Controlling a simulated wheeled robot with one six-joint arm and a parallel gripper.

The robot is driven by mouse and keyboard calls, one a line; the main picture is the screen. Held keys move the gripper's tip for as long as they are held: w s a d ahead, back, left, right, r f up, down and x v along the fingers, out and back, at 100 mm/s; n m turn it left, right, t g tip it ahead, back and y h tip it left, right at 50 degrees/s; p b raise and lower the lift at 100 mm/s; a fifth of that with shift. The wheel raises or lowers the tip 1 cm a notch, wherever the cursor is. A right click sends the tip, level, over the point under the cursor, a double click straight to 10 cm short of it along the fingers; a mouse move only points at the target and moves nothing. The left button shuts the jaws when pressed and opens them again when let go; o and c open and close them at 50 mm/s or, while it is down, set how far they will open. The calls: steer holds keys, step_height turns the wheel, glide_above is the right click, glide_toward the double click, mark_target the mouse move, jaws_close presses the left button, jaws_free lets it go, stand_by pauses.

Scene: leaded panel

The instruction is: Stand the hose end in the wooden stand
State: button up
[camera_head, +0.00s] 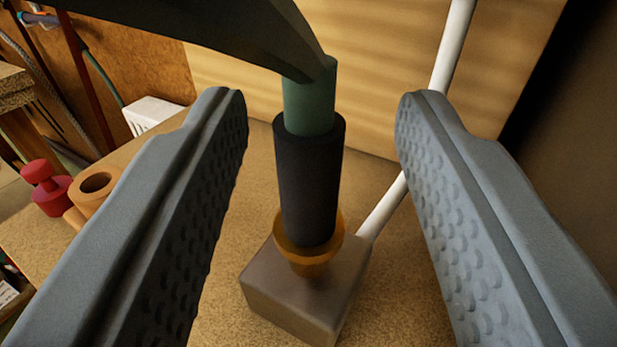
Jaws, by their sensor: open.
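The hose end is a black sleeve (309,190) below a green neck (310,103). It stands close to upright over the wooden stand (297,296), a brownish block on the board. An orange collar (308,240) sits around the bottom of the sleeve, and its narrower lower part meets the top of the block. The hole in the block is hidden. A dark hose (220,25) arches from the neck to the upper left. My gripper (324,97) is open, with one finger on each side of the hose end and clear gaps to both.
A white rod (452,50) slants behind the stand on the right. A red knob (48,188), an orange ring (96,184) and a white box (152,114) are at the left. A tan ribbed panel (385,60) stands behind. The board around the block is mostly clear.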

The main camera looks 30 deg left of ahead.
mark_target(309, 109)
steer(key=x, duration=0.5)
steer(key=shift+s+a+f, duration=0.1)
steer(key=shift+a+f, duration=0.1)
steer(key=shift+f, duration=0.05)
jaws_close()
